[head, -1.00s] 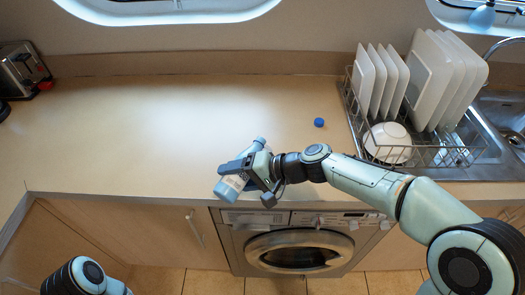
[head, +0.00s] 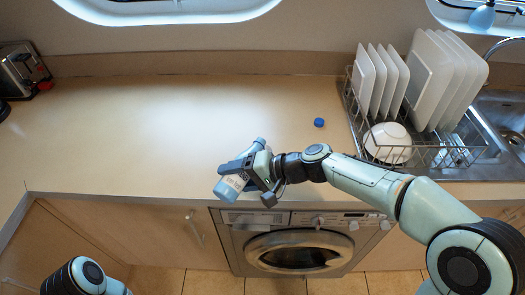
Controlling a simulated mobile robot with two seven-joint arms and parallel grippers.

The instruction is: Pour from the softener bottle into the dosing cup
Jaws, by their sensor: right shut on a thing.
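My right gripper (head: 249,171) is shut on the light-blue softener bottle (head: 229,187) over the front edge of the worktop, above the washing machine. The bottle lies aslant in the picture, its narrower end (head: 259,143) up and right, its wide end down and left. The fingers hide its middle. A small round blue object (head: 319,122) sits on the worktop, right of and beyond the gripper; it looks like a cap, but I cannot tell for sure. I cannot make out a dosing cup. My left gripper is out of view; only part of that arm shows at bottom left.
A wire dish rack (head: 425,152) with plates and a white bowl (head: 388,143) stands on the right beside the sink (head: 505,110). A toaster (head: 22,69) is at the far left. The worktop (head: 140,120) between is clear. The washing machine (head: 300,245) sits below.

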